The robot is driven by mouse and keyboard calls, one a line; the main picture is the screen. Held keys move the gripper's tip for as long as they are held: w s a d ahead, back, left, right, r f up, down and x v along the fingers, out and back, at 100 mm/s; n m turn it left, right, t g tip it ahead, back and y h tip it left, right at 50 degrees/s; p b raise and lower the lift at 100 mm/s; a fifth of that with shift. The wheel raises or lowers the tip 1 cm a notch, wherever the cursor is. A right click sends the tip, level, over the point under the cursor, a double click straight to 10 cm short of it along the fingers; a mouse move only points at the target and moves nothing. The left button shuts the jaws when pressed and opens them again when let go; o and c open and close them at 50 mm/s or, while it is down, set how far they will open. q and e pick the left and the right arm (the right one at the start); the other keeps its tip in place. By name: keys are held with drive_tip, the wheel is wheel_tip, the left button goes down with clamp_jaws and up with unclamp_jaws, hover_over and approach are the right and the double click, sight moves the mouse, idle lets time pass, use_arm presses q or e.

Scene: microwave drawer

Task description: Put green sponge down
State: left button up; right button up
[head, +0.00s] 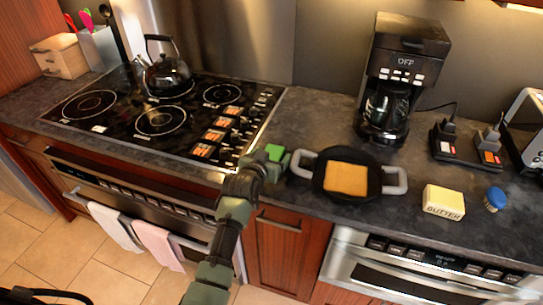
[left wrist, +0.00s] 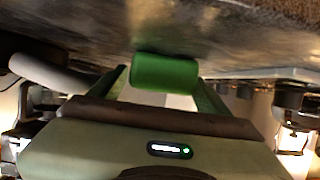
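My left gripper (head: 268,158) reaches up from the bottom to the front edge of the counter, between the stove and the pan. It is shut on the green sponge (head: 274,152), which sits at its fingertips. In the left wrist view the sponge (left wrist: 165,72) lies between the two fingers, close to the dark counter surface (left wrist: 90,45). I cannot tell whether the sponge touches the counter.
A black pan (head: 322,188) with an orange-brown slice (head: 346,179) stands just right of the gripper. The stove (head: 165,115) with a kettle (head: 168,75) is to the left. A coffee maker (head: 400,80), butter (head: 443,202) and a blue-topped item (head: 494,199) are to the right. Counter behind the sponge is clear.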

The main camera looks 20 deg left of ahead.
use_arm(q)
drive_tip(key=shift+r, duration=0.25)
drive_tip(key=shift+s, duration=0.35)
drive_tip(key=v, duration=1.1)
drive_tip(key=shift+s+r+b, duration=0.15)
drive_tip(key=shift+b, duration=0.25)
